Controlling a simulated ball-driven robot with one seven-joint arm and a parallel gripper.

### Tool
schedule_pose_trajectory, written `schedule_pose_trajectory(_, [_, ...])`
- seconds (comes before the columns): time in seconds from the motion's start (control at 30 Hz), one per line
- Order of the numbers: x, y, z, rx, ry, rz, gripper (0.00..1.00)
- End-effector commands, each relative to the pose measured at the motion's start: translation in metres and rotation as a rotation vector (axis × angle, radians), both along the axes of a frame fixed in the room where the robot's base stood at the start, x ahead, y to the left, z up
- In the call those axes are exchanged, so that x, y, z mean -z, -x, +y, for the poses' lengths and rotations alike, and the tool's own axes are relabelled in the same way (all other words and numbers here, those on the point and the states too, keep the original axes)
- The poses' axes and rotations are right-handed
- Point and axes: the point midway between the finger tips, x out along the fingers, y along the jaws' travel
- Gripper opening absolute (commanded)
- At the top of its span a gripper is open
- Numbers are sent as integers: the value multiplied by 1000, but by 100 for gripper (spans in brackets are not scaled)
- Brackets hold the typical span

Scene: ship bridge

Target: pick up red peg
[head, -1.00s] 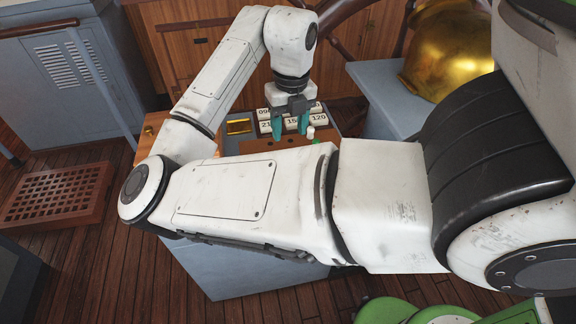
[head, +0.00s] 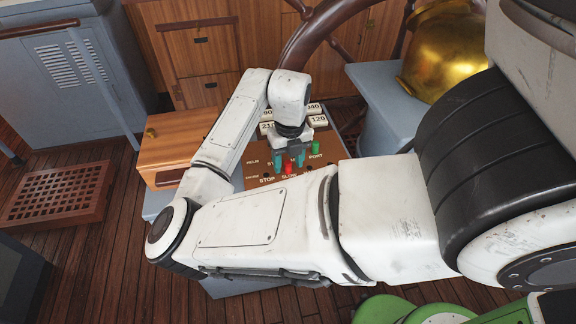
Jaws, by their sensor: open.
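The red peg (head: 289,169) stands in the brown peg board (head: 254,172) near the label SLOW. My gripper (head: 289,161) points down over the board, with its teal fingers apart and empty. In the picture the red peg shows between and slightly below the two fingertips. I cannot tell whether the fingers are level with the peg or still above it. The peg's base is partly hidden near my forearm, which covers the board's front edge.
A green peg (head: 315,148) stands close to the right of my gripper, near the label PORT. White number tiles (head: 318,119) lie behind. A wooden box (head: 172,150) is at the left, and a golden helmet (head: 442,50) sits on a grey stand (head: 385,95) at the right.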

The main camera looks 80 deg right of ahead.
Motion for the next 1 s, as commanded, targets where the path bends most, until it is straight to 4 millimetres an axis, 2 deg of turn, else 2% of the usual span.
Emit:
schedule_pose_trajectory(0.17, [0, 0, 0, 0, 0, 0, 53])
schedule_pose_trajectory(0.73, [0, 0, 0, -1, 0, 0, 0])
schedule_pose_trajectory(1.0, [0, 0, 0, -1, 0, 0, 0])
